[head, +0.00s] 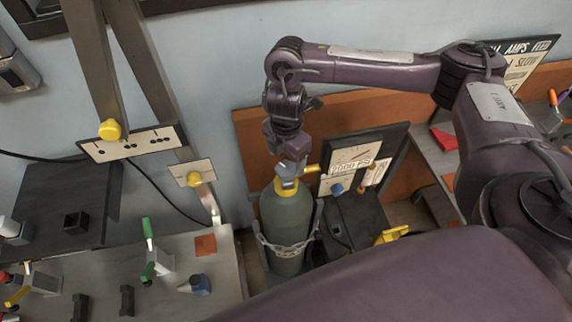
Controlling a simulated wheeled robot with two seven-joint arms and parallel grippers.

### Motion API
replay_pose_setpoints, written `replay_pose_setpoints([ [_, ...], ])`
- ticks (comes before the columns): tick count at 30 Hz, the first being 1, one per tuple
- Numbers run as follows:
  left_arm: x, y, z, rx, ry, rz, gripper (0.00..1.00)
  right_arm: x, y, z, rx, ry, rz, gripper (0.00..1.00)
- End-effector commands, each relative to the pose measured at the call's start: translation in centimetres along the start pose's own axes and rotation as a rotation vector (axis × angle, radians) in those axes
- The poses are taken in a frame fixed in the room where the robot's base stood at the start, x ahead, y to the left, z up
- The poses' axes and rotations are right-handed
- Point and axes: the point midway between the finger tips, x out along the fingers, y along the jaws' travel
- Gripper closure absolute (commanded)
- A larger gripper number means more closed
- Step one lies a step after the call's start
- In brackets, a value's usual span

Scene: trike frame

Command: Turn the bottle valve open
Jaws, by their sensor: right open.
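A dark green gas bottle (287,222) stands upright in the middle of the head view, held by a chain around its body. A yellow collar and a grey-blue valve (287,187) sit on its top. A yellow part (310,169) sticks out to the right beside the valve. My right gripper (290,168) points down directly over the valve, its fingers open around or just above it; contact cannot be told. The gripper partly hides the valve top. My left gripper is not in view.
A workbench (215,270) at the lower left bears clamps and small blocks. Metal frame tubes (98,70) rise at the upper left. An orange-brown panel (250,135) stands behind the bottle.

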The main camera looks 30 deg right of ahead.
Motion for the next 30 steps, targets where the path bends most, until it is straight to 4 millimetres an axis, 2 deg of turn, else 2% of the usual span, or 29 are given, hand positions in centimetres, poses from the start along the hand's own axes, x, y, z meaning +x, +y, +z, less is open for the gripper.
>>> replay_pose_setpoints([
  [1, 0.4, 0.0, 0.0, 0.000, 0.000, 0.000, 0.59, 1.1, -0.1, -0.1, 0.000, 0.002, -0.004, 0.26],
  [6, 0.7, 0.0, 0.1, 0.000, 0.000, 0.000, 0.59, 2.8, 0.0, -0.1, -0.001, 0.002, -0.001, 0.26],
  [17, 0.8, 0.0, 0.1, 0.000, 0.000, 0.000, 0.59, 3.3, 0.0, 0.0, -0.002, -0.001, 0.001, 0.26],
  [27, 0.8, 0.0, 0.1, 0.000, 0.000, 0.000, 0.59, 3.3, 0.0, 0.0, -0.002, 0.000, 0.001, 0.69],
  [30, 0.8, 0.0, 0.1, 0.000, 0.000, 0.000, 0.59, 3.3, 0.0, 0.0, -0.003, 0.000, 0.001, 0.71],
])
